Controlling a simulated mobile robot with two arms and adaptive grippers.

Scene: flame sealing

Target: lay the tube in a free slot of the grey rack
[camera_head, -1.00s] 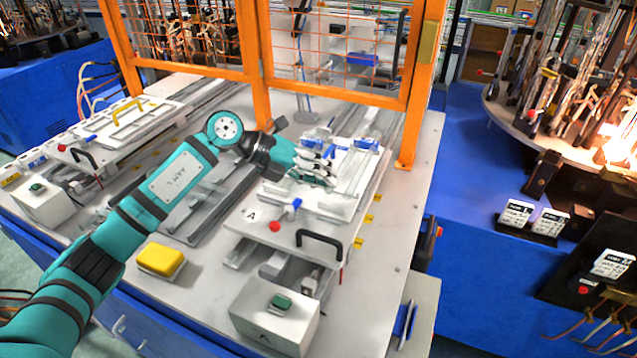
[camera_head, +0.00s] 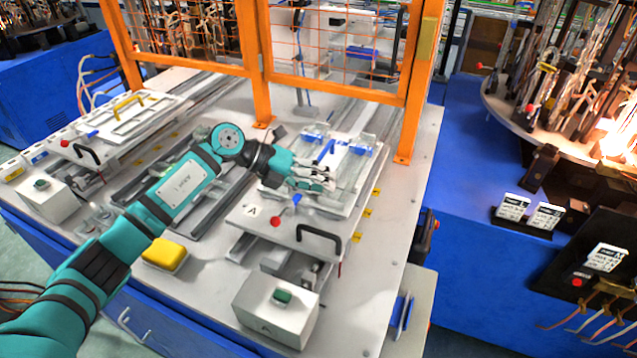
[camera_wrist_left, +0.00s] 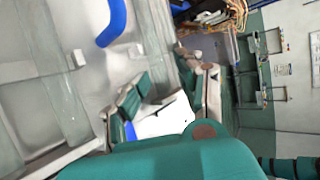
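My left gripper (camera_head: 328,179) reaches over the white fixture marked A (camera_head: 250,211), low beside its blue clamps (camera_head: 362,150). In the left wrist view its two fingers (camera_wrist_left: 168,95) stand apart, with a white surface showing between them. I make out no tube held between the fingers. Clear, glass-like long parts (camera_wrist_left: 50,75) lie to the left of the fingers in the wrist view, but I cannot tell whether one is the tube. I cannot single out the grey rack or its slots for sure. My right gripper is not in view.
A black handle (camera_head: 320,238) and a red knob (camera_head: 275,222) stand at the fixture's front. A yellow block (camera_head: 164,253) and a grey button box (camera_head: 277,308) are nearer. An orange guard frame (camera_head: 257,70) stands behind. The table right of the fixture is clear.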

